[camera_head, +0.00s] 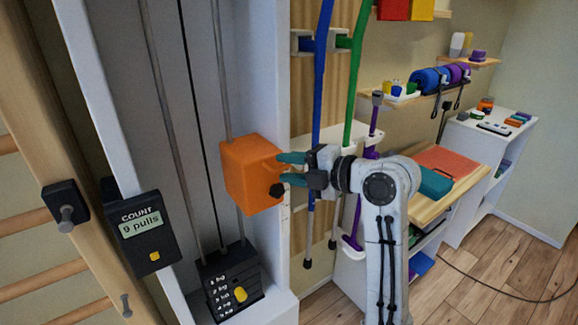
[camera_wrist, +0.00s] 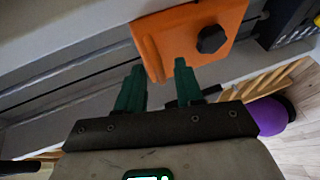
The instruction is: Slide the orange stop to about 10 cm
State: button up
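The orange stop (camera_head: 248,172) is a block on the vertical rods of the white weight column in the head view, well above the weight stack. It has a black knob (camera_head: 277,190) on its near side. My gripper (camera_head: 283,168) is at the stop's right side, with its teal fingers spread one above the other. In the wrist view the stop (camera_wrist: 185,38) lies just beyond my gripper (camera_wrist: 158,66), with a gap between the fingertips. The fingertips overlap the stop's edge in the picture; I cannot tell whether they touch it. No centimetre scale is readable.
The weight stack (camera_head: 232,285) with a yellow pin sits below the stop. A counter reading 9 pulls (camera_head: 143,232) hangs left of the column. A wooden-topped table (camera_head: 430,205) stands to the right.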

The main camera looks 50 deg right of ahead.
jog(key=shift+w, duration=0.25)
grip_shut()
jog(key=shift+f, duration=0.1)
dwell(1.2)
